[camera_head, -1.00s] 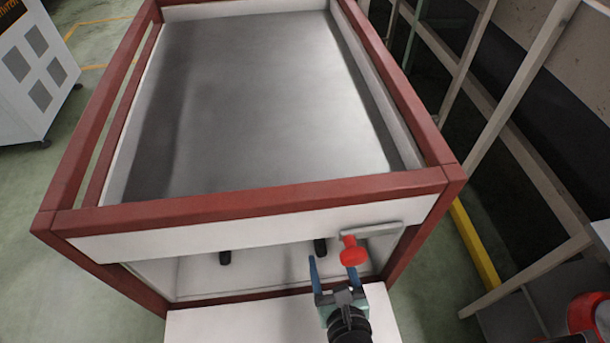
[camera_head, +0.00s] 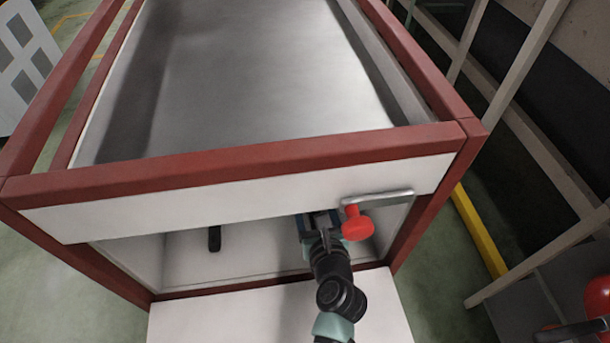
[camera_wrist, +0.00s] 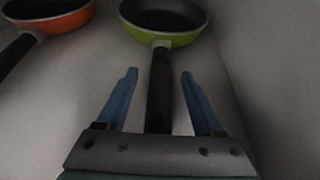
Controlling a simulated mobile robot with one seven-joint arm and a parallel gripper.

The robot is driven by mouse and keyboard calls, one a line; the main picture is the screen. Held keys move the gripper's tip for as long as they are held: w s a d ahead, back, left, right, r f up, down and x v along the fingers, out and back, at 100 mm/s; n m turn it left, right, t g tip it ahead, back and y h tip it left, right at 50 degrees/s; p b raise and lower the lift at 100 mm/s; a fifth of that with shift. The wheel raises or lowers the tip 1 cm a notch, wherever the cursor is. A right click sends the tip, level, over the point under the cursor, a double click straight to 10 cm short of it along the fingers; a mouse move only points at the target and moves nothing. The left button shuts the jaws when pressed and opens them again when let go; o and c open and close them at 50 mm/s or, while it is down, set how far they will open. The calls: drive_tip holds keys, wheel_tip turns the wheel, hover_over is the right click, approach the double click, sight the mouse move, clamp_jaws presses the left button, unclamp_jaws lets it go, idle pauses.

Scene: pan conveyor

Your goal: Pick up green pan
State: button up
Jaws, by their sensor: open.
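The green pan (camera_wrist: 164,39) shows at the top centre of the wrist view, with a green outside and a dark inside. Its black handle (camera_wrist: 160,92) points back toward my gripper (camera_wrist: 160,78) and lies between the two blue fingers. The fingers are open and stand apart from the handle on both sides. In the head view my gripper (camera_head: 318,222) reaches into the compartment under the red-framed top, and its fingers are partly hidden by the front panel. The green pan is hidden in that view.
An orange pan (camera_wrist: 50,16) sits to the left of the green one. A black handle (camera_head: 214,238) shows left of my arm. A red knob on a metal lever (camera_head: 357,224) hangs close beside my gripper. The white front panel (camera_head: 250,198) is just above it.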

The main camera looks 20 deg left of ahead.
drive_tip(key=shift+w+a+f, duration=0.15)
drive_tip(key=shift+w+a, duration=0.1)
drive_tip(key=shift+w, duration=0.1)
clamp_jaws()
idle(1.2)
drive_tip(key=shift+r, duration=0.2)
